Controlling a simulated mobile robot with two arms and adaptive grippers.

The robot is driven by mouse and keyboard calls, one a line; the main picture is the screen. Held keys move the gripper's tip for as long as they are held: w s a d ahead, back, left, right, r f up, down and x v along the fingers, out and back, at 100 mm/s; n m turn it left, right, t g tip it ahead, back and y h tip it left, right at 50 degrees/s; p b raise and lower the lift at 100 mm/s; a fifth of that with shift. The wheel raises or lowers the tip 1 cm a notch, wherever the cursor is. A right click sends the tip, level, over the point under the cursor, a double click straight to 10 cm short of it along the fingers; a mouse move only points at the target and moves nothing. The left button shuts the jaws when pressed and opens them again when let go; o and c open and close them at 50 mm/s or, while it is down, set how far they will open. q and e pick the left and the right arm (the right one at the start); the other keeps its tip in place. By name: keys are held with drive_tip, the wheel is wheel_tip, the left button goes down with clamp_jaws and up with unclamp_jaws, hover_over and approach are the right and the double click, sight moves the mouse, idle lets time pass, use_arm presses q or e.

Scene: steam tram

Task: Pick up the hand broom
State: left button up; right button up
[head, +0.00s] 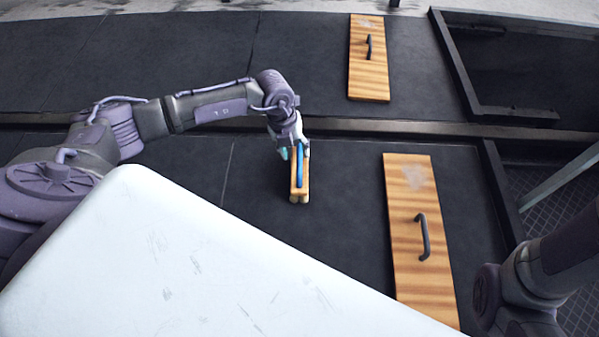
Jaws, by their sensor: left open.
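The hand broom (300,184) is a small wooden block with a blue strip along it and pale bristles at its near end. It is in the middle of the head view, over the dark floor. My left gripper (294,153) is right at the broom's far end, pointing down, with its fingers open. One fingertip shows on each side of the broom. The far end of the broom is partly hidden by the gripper. I cannot tell if the fingers touch it. My right arm shows at the lower right edge, but its gripper does not show.
A wooden board with a black handle (410,220) lies right of the broom. A second such board (369,80) lies farther back. A dark ledge (390,127) crosses the floor behind the broom. A dark frame (455,60) stands at the upper right. Dark floor around the broom is clear.

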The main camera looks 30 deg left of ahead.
sight(299, 158)
use_arm(q)
drive_tip(key=shift+w+d+f+b, duration=0.1)
drive_tip(key=shift+d+f+b, duration=0.05)
drive_tip(key=shift+f+b, duration=0.55)
drive_tip(key=f+b, duration=0.4)
drive_tip(key=shift+w+d+f, duration=0.1)
drive_tip(key=shift+w+d, duration=0.25)
drive_tip(key=shift+d, duration=0.05)
clamp_jaws()
